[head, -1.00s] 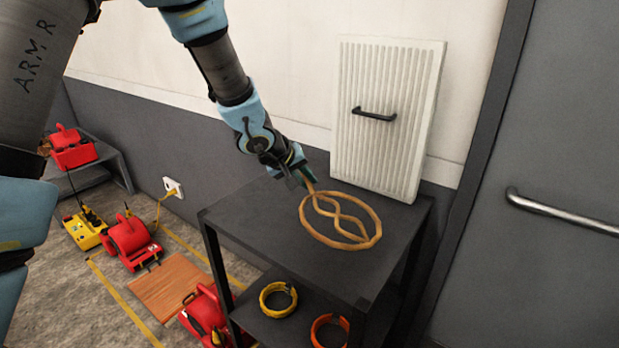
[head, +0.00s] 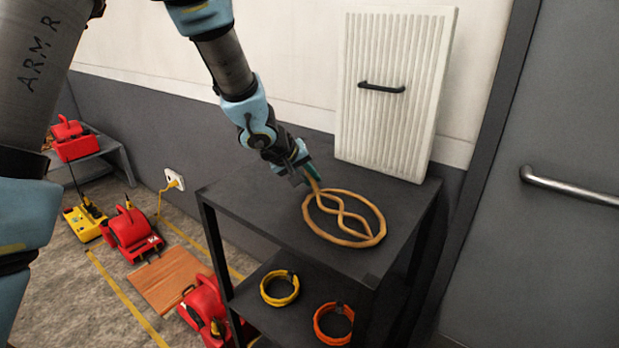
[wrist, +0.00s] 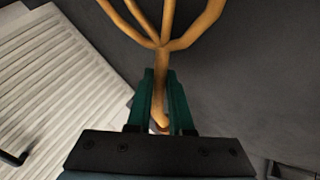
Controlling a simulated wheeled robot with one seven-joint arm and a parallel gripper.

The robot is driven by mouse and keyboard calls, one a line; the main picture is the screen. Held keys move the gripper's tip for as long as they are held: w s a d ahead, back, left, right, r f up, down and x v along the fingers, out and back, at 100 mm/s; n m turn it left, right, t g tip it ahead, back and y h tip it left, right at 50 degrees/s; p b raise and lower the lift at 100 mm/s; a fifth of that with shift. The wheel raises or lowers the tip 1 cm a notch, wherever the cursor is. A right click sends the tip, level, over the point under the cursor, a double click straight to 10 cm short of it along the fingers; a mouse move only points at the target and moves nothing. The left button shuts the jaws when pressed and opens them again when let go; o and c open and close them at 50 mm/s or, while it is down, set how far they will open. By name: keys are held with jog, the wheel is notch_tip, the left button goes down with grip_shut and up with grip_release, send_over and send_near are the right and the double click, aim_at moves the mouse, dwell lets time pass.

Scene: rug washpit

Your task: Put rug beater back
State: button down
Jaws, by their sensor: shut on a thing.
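The rug beater (head: 376,236) is a tan looped paddle with a twisted middle. In the head view its head is over the dark top of the shelf unit (head: 250,212); whether it touches the top I cannot tell. My gripper (head: 308,178) is shut on its handle, at the upper left of the loop. In the wrist view the handle (wrist: 160,85) runs between the green fingers of my gripper (wrist: 162,105), and the loops spread out beyond them, cut off by the top edge.
A white ribbed board (head: 390,120) with a black handle leans on the wall behind. Yellow (head: 280,290) and orange (head: 333,323) rings lie on the lower shelf. Red machines (head: 130,232) stand on the floor at left. A grey door (head: 550,110) is at right.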

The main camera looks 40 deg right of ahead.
jog(key=shift+f+b, duration=0.3)
jog(key=shift+f, duration=0.05)
dwell(0.3)
jog(key=c, duration=0.7)
grip_release()
jog(key=shift+c, duration=0.2)
jog(key=shift+f, duration=0.1)
jog(key=p+v, duration=0.3)
jog(key=v, duration=0.8)
jog(key=w+a+n+t+y, duration=0.1)
jog(key=w+a+t+y, duration=0.15)
jog(key=w+a, duration=0.65)
jog(key=w+a+n+t+y, duration=0.1)
jog(key=w+a+n+y, duration=0.15)
jog(key=a, duration=1.15)
jog(key=s+a+g+y, duration=0.1)
jog(key=s+a, duration=0.2)
jog(key=a, duration=0.3)
jog(key=s+a+g+y, duration=0.1)
jog(key=s+a, duration=0.2)
jog(key=a, duration=0.3)
jog(key=s+a+f+g, duration=0.1)
jog(key=s+a, duration=0.2)
jog(key=a, duration=0.4)
jog(key=shift+n+g+y, duration=0.35)
jog(key=shift+n+y, duration=0.05)
jog(key=shift+n, duration=0.05)
